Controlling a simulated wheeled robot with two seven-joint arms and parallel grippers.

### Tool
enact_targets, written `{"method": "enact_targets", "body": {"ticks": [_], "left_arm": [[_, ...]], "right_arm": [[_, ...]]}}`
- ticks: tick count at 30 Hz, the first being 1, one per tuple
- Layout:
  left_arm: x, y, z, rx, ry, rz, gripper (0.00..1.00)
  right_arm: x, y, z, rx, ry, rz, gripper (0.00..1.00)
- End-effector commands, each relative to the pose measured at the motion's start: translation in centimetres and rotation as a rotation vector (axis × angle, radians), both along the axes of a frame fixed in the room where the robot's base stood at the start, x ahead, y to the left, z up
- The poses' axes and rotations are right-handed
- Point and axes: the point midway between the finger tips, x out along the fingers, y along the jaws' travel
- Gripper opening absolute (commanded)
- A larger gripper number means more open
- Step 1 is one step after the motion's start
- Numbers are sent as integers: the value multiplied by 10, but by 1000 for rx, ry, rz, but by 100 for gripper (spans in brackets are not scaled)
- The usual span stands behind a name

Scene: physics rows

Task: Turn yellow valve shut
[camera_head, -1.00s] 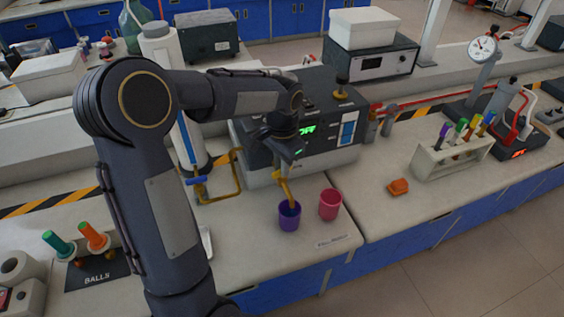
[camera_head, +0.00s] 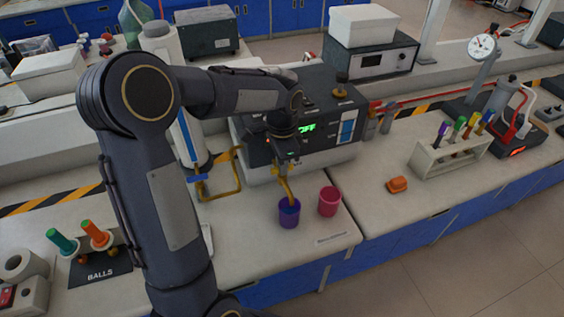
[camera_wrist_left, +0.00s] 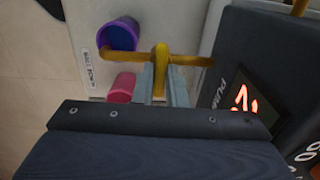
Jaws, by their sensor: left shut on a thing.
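The yellow valve (camera_wrist_left: 162,58) sits on a yellow pipe in the left wrist view, between the fingers of my left gripper (camera_wrist_left: 162,88). The gripper is shut on its handle. In the head view my left gripper (camera_head: 287,165) is in front of the pump and hides most of the valve. The yellow spout (camera_head: 287,190) runs down toward a purple cup (camera_head: 289,219), which also shows in the left wrist view (camera_wrist_left: 120,33). The cup's inside looks blue. My right gripper is not in view.
A dark pump box (camera_head: 325,152) with a green "OFF" display stands behind the gripper. A pink cup (camera_head: 329,203) is right of the purple one. A blue-handled yellow pipe (camera_head: 238,175) is to the left. A test-tube rack (camera_head: 447,160) and orange object (camera_head: 397,185) stand farther right.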

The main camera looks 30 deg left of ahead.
Motion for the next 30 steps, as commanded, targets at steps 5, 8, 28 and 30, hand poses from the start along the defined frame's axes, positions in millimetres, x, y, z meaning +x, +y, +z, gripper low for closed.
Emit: {"method": "enact_targets", "body": {"ticks": [5, 8, 28, 30], "left_arm": [[1, 0, 1, 0, -4, -3, 16], [1, 0, 1, 1, -3, -2, 29], [1, 0, 51, 1, -6, -1, 34], [1, 0, 61, 0, -6, -1, 34]], "right_arm": [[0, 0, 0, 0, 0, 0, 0], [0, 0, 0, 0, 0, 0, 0], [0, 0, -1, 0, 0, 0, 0], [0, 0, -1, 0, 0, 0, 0]]}}
